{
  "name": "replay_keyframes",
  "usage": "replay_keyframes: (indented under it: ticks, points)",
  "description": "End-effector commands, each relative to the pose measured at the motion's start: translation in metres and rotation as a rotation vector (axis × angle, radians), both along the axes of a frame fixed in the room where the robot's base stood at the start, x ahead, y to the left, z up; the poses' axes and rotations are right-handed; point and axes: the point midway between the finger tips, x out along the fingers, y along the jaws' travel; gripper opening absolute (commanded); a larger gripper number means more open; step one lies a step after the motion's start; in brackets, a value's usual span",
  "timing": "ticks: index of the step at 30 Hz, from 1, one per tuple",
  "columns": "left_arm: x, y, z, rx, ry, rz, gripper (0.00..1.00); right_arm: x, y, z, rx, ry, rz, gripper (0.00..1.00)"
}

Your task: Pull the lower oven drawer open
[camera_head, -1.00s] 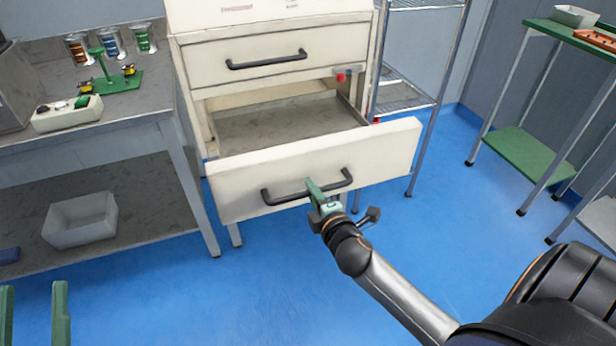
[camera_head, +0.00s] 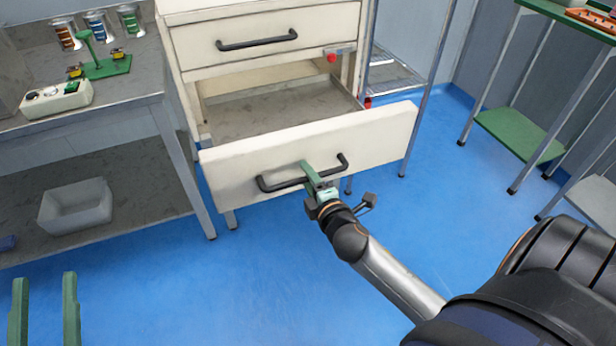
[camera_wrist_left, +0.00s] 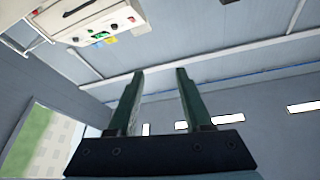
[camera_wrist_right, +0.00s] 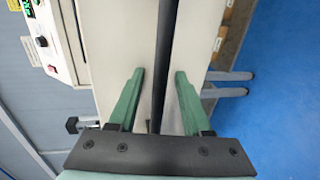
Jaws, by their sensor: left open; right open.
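The lower oven drawer (camera_head: 375,140) is pulled well out of the cream oven cabinet, and its empty grey inside (camera_head: 270,112) shows from above. Its black bar handle (camera_head: 275,185) runs across the front. My right gripper (camera_head: 308,172) is at the handle's right part. In the right wrist view the black handle bar (camera_wrist_right: 165,60) passes between the two open green fingers (camera_wrist_right: 158,95), with a gap on each side. My left gripper (camera_head: 45,300) is open and empty at the lower left, far from the drawer. Its parted fingers also show in the left wrist view (camera_wrist_left: 160,95).
The upper drawer (camera_head: 250,45) is shut. A grey bench (camera_head: 120,105) with a white bin (camera_head: 75,207) on its lower shelf stands left. A wire rack (camera_head: 395,75) and a green-topped table (camera_head: 565,22) stand right. Blue floor in front is clear.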

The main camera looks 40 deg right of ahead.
Motion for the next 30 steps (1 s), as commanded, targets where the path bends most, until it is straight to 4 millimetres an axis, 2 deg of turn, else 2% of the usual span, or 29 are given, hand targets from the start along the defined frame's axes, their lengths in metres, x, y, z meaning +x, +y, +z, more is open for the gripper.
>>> replay_keyframes:
  ticks: [5,10,13,18,24,30]
  points:
    - [0.000,0.000,0.001,0.000,-0.001,0.000,0.50,-0.001,0.000,0.001,0.000,-0.001,0.000,0.49]
    - [0.002,0.001,-0.002,-0.002,0.027,0.004,0.50,-0.013,0.003,0.003,0.001,0.002,0.001,0.49]
    - [0.008,0.002,-0.028,0.003,0.128,0.019,0.50,-0.029,0.007,0.007,0.002,0.003,0.001,0.49]
    - [0.012,0.004,-0.052,0.002,0.228,0.034,0.50,-0.062,0.015,0.012,0.003,0.004,0.000,0.49]
    - [0.014,0.005,-0.067,0.001,0.287,0.041,0.50,-0.095,0.022,0.019,0.003,0.003,-0.001,0.49]
    - [0.014,0.005,-0.069,0.001,0.294,0.042,0.50,-0.114,0.027,0.024,0.000,0.001,-0.001,0.49]
